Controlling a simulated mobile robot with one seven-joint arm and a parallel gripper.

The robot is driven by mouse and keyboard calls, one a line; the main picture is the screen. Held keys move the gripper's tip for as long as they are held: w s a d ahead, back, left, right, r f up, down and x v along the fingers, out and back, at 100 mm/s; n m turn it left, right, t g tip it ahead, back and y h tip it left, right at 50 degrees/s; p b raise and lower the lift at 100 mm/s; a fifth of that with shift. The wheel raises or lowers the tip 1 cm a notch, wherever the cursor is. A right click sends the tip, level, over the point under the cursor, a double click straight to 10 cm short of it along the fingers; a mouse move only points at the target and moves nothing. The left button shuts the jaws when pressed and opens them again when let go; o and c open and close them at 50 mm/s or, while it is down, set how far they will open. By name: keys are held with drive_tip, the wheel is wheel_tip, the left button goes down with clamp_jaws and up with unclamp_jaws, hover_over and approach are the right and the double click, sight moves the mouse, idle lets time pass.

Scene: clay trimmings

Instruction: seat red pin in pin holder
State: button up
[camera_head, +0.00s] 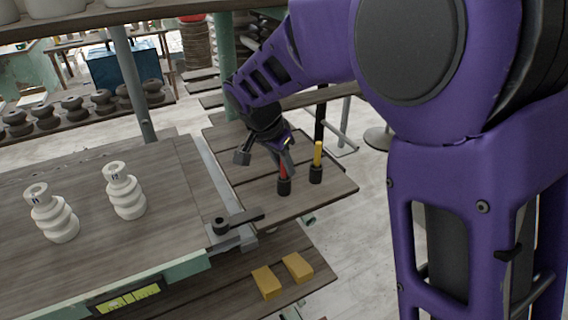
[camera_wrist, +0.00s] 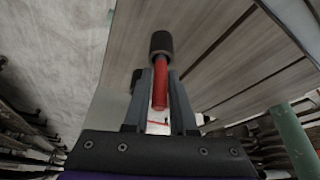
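The red pin (camera_head: 283,171) is upright at the black pin holder (camera_head: 284,187) on the wooden side shelf. In the wrist view the red pin (camera_wrist: 160,85) lies between the two fingers of my gripper (camera_wrist: 161,76), with a finger close against each side. The lower end of the pin meets the dark holder (camera_wrist: 161,42); how deep it sits inside I cannot tell. In the head view my gripper (camera_head: 284,156) is right above the holder, its fingers around the upper part of the pin.
A yellow pin (camera_head: 318,153) stands in a second black holder (camera_head: 316,174) just right of the red one. Two white ribbed pieces (camera_head: 126,192) stand on the main table (camera_head: 85,240). A black clamp (camera_head: 238,220) is at its edge. Two yellow blocks (camera_head: 267,282) lie on the lower shelf.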

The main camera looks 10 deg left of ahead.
drive_tip(key=o, duration=0.3)
drive_tip(key=shift+r, duration=0.15)
drive_tip(key=shift+r+p, duration=0.25)
drive_tip(key=shift+p, duration=0.1)
drive_tip(key=p+v, duration=0.1)
drive_tip(key=v, duration=1)
drive_tip(key=shift+s+r, duration=0.2)
drive_tip(key=shift+r, duration=0.1)
drive_tip(key=shift+a, duration=0.1)
